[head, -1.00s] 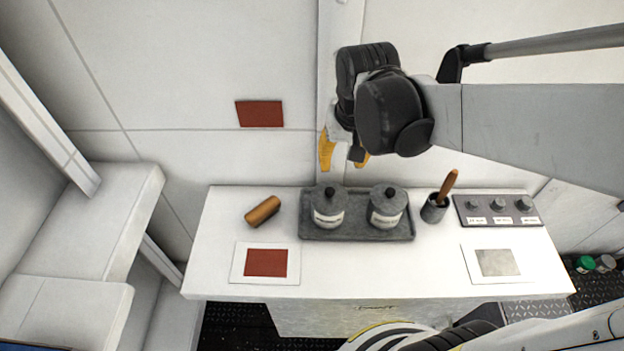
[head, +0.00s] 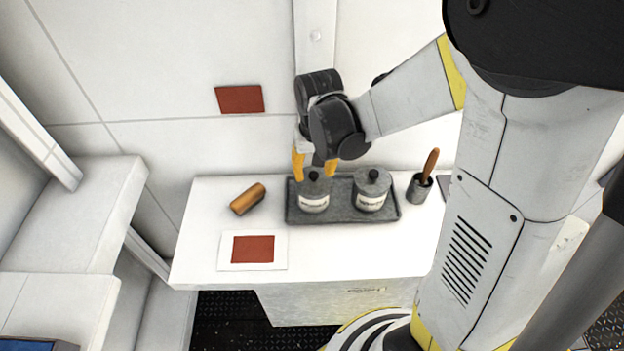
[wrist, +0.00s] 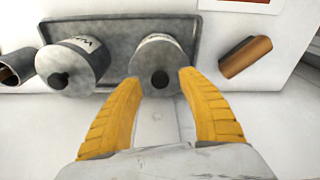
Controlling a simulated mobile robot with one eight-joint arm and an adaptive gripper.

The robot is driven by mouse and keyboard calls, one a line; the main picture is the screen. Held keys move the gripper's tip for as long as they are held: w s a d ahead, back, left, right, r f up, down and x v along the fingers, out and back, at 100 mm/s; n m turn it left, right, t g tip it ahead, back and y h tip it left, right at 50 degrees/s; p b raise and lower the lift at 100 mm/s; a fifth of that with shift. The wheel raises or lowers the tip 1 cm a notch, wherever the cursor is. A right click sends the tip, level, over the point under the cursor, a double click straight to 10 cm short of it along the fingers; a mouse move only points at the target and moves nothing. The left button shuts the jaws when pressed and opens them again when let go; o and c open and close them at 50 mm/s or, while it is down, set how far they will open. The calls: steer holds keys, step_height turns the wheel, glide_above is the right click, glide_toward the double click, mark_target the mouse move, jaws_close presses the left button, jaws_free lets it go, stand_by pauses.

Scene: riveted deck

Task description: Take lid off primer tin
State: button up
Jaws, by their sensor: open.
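Two grey lidded tins with black knobs stand upright on a dark tray (head: 340,215). The left tin (head: 314,197) in the head view is the right-hand one in the wrist view (wrist: 162,62). The other tin (head: 371,192) shows at left in the wrist view (wrist: 75,66). Both have white labels that I cannot read with certainty, so I cannot tell which is primer. My gripper (head: 314,167) is open and empty at the left tin's lid. In the wrist view its yellow fingers (wrist: 158,82) lie either side of the knob; contact is unclear.
A brown cylindrical object (head: 247,199) lies left of the tray. A dark cup (head: 419,188) with a wooden-handled tool stands at right. A red-centred white card (head: 253,250) lies in front on the white bench (head: 200,270). My arm hides the bench's right end.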

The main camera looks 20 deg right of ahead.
steer(key=shift+f, duration=0.65)
jaws_close()
steer(key=shift+r, duration=0.1)
